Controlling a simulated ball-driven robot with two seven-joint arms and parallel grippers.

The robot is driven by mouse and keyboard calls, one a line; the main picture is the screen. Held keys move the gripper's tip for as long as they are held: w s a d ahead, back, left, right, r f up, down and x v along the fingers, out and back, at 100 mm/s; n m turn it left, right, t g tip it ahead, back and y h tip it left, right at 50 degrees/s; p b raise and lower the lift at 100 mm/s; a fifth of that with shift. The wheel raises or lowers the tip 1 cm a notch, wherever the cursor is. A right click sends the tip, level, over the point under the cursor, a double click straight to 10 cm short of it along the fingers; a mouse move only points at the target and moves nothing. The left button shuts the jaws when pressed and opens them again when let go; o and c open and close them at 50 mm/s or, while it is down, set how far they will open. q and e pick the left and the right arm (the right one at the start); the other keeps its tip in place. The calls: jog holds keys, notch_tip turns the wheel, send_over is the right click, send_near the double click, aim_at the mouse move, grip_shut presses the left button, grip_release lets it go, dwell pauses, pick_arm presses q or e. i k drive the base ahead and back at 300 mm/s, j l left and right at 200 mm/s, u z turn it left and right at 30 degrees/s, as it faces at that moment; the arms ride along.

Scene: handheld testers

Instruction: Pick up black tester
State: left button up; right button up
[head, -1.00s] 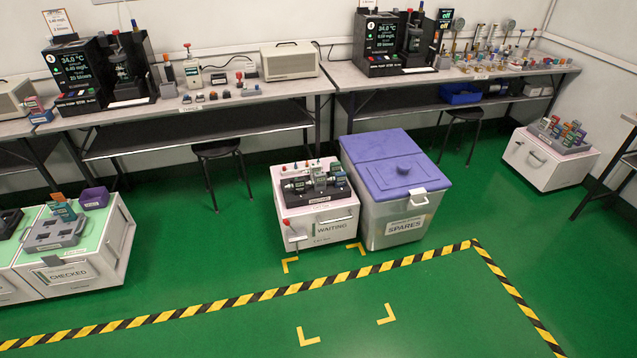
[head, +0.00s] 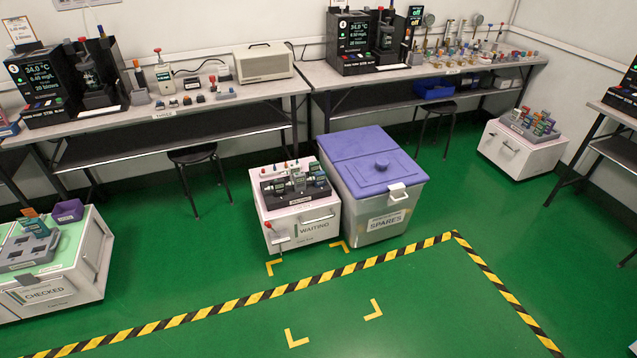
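Several small handheld testers lie in a black holder (head: 274,200) on top of the white WAITING cart (head: 282,232). Some look grey and some dark. They are too small for me to tell which one is the black tester. More testers in mixed colours (head: 530,122) stand in a grey rack on a white cart at the right. A teal tester with an orange top (head: 34,224) stands in the grey rack on the CHECKED cart (head: 52,292) at the left. Neither of my grippers is in view.
A grey SPARES bin (head: 375,232) with a purple lid stands against the WAITING cart's right side. Benches (head: 230,104) with instruments line the wall, with black stools below. Yellow-black tape (head: 300,284) crosses the green floor, which is clear in front.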

aim_at(280, 188)
jog(key=i+l, duration=0.25)
jog(key=i, duration=0.2)
jog(key=i+l, duration=0.3)
jog(key=i+z, duration=0.05)
jog(key=i, duration=0.05)
